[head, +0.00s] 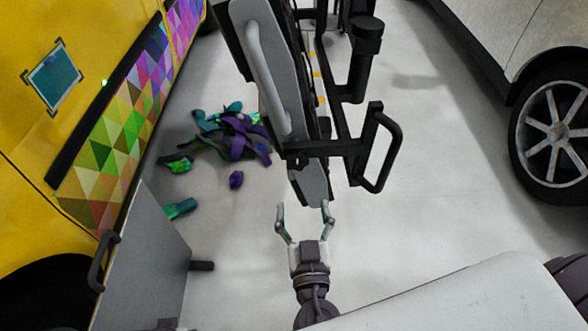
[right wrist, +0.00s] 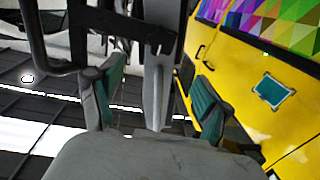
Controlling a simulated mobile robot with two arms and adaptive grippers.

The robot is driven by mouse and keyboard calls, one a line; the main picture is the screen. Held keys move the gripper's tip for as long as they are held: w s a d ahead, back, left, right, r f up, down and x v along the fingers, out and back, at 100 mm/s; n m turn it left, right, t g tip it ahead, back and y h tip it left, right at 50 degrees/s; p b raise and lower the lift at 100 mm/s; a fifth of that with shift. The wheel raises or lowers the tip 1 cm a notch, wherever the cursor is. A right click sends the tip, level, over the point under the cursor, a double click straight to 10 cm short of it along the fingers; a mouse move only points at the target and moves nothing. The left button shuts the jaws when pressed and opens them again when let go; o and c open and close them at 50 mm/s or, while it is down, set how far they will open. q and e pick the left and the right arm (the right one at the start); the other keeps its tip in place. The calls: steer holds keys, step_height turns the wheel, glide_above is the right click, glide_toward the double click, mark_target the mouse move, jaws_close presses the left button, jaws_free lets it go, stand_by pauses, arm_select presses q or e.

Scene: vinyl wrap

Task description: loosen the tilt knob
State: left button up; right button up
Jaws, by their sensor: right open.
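A black and grey stand-mounted device (head: 268,70) rises at the top centre of the head view, with a black frame and a looped handle (head: 380,150) on its right. A black cylinder with a round cap (head: 367,35) sits on this frame; I cannot tell whether it is the tilt knob. My right gripper (head: 304,207) is open, its fingers pointing up at the lower end of the device. In the right wrist view the open fingers (right wrist: 158,78) stand either side of a grey upright part (right wrist: 157,70); contact cannot be told. My left gripper is not in view.
A yellow vehicle (head: 60,100) with a colourful triangle wrap stands on the left, a grey panel with a black handle (head: 145,260) in front of it. Purple and green scraps (head: 232,135) lie on the floor. A pale car (head: 500,40) stands right.

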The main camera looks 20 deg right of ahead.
mark_target(297, 164)
steer(key=p+x, duration=0.1)
steer(key=x, duration=1.1)
steer(key=shift+w, duration=0.1)
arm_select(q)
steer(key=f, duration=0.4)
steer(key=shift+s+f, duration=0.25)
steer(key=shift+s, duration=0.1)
arm_select(e)
steer(key=c, duration=1.1)
steer(key=shift+c, duration=0.2)
